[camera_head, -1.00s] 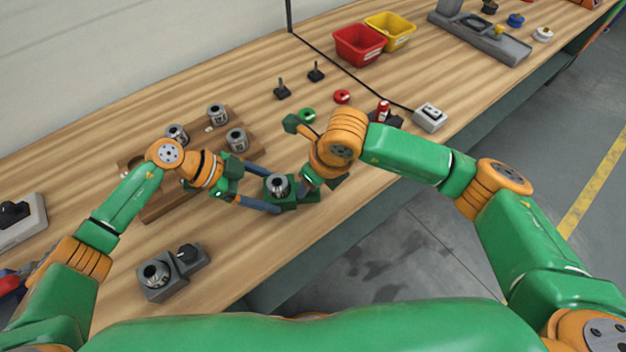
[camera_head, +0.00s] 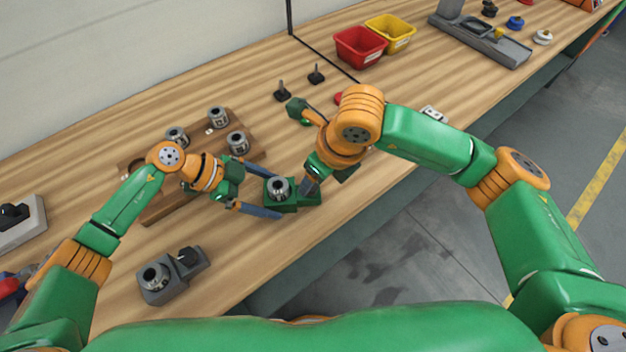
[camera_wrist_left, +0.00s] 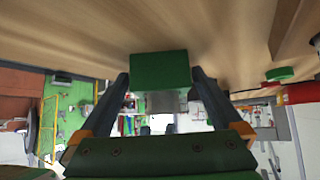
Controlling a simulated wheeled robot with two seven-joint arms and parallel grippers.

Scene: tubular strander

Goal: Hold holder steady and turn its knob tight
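The green holder (camera_head: 287,207) stands near the table's front edge with a round metal collet (camera_head: 278,187) in its top. My left gripper (camera_head: 275,193) has its two long fingers spread on either side of the holder. In the left wrist view the holder's green face (camera_wrist_left: 160,68) lies between the fingertips, with a thin gap on each side. My right gripper (camera_head: 311,187) points down at the right end of the holder. It hides that end and the knob there, and its finger opening cannot be made out.
A grey holder (camera_head: 160,290) with a black knob stands front left. A wooden rack (camera_head: 160,207) with several metal collets lies behind my left gripper. Red (camera_head: 358,50) and yellow (camera_head: 395,32) bins and black knobbed pieces (camera_head: 282,93) stand farther back. The table's front edge is close.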

